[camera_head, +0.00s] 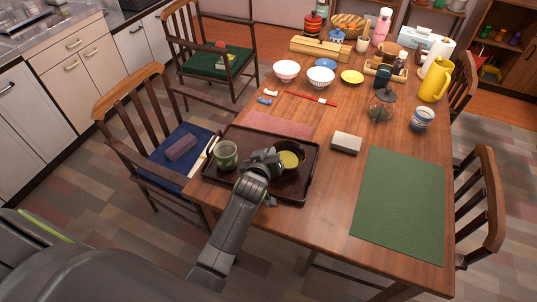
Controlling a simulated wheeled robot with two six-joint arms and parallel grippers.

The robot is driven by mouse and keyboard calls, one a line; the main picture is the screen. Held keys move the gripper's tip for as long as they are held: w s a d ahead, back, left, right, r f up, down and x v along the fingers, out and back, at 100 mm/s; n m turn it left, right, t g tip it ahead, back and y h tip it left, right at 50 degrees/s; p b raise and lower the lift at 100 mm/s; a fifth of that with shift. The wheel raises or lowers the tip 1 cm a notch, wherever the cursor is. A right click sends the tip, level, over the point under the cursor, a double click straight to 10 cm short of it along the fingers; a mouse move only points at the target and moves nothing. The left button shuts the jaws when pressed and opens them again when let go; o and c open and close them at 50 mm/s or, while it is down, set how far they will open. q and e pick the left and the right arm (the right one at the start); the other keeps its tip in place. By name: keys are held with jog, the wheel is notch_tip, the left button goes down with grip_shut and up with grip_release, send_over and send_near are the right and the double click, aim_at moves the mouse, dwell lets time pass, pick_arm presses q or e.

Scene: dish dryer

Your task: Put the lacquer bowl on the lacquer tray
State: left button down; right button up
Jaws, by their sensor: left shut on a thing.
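The gripper hides part of the bowl's left side. My right gripper is not in view.
A green cup (225,155) stands on the tray's left part, close to my gripper. A pink cloth (278,124) lies behind the tray. A grey box (346,142) and a green mat (400,205) lie to the right. Bowls and jars crowd the table's far end.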

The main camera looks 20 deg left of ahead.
pick_arm(q)
jog(key=c, duration=1.5)
grip_release()
jog(key=shift+c, duration=0.2)
jog(key=shift+s+r+p, duration=0.25)
jog(key=shift+s+p, duration=0.05)
jog(key=shift+p, duration=0.15)
jog(key=p+v, duration=0.7)
jog(key=v, duration=0.2)
jog(key=shift+s+d+r+p, duration=0.15)
jog(key=shift+s+r+p, duration=0.05)
jog(key=shift+p, duration=0.2)
jog(key=shift+p+v, duration=0.6)
jog(key=shift+v, duration=0.3)
jog(key=shift+f, duration=0.15)
